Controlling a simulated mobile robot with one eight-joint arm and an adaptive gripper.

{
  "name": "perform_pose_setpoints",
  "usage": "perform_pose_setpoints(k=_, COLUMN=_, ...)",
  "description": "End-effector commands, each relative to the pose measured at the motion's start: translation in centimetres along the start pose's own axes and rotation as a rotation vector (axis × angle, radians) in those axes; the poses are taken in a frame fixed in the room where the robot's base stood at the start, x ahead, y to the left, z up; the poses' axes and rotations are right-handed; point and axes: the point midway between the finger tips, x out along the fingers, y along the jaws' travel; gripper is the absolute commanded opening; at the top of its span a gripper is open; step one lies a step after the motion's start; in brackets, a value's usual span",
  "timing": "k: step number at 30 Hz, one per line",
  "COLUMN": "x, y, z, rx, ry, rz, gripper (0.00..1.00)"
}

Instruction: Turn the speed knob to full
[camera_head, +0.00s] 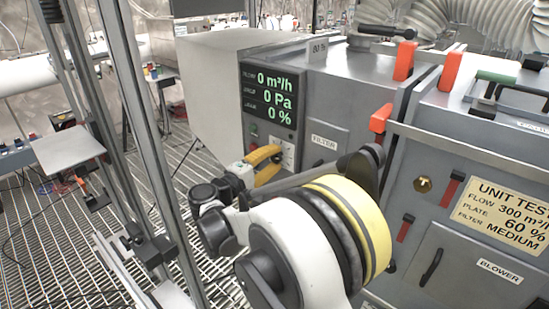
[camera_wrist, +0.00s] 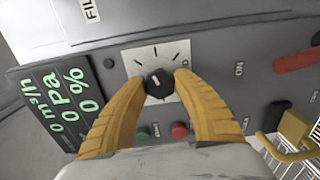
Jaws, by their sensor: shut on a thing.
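The speed knob (camera_wrist: 159,83) is a small black dial with a light pointer mark, on a white scale plate (camera_wrist: 150,57) with tick marks. In the wrist view my gripper (camera_wrist: 159,88) has its two yellow fingers closed on the knob from both sides. In the head view my gripper (camera_head: 266,158) reaches the white plate (camera_head: 288,153) on the unit's front panel, and the knob is hidden there. The display (camera_head: 269,96) reads 0 m³/h, 0 Pa and 0 %. It also shows in the wrist view (camera_wrist: 55,105).
A red button (camera_wrist: 179,130) and a green button (camera_wrist: 143,133) sit near my fingers. The grey filter unit (camera_head: 330,140) has red latches (camera_head: 404,60). A yellow sign (camera_head: 500,213) reads flow 300, plate 60 %, filter medium. A metal post (camera_head: 150,150) stands left of my arm.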

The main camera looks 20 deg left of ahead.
Motion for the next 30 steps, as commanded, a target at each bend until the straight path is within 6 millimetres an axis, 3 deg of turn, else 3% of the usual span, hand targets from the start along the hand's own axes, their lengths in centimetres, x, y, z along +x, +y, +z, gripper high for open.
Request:
perform_pose_setpoints(k=13, x=0.06, y=0.11, z=-0.02, rx=0.288, ry=0.001, rz=0.001, gripper=0.04)
perform_pose_setpoints(k=30, x=0.05, y=0.13, z=-0.03, rx=0.362, ry=0.001, rz=0.002, gripper=0.04)
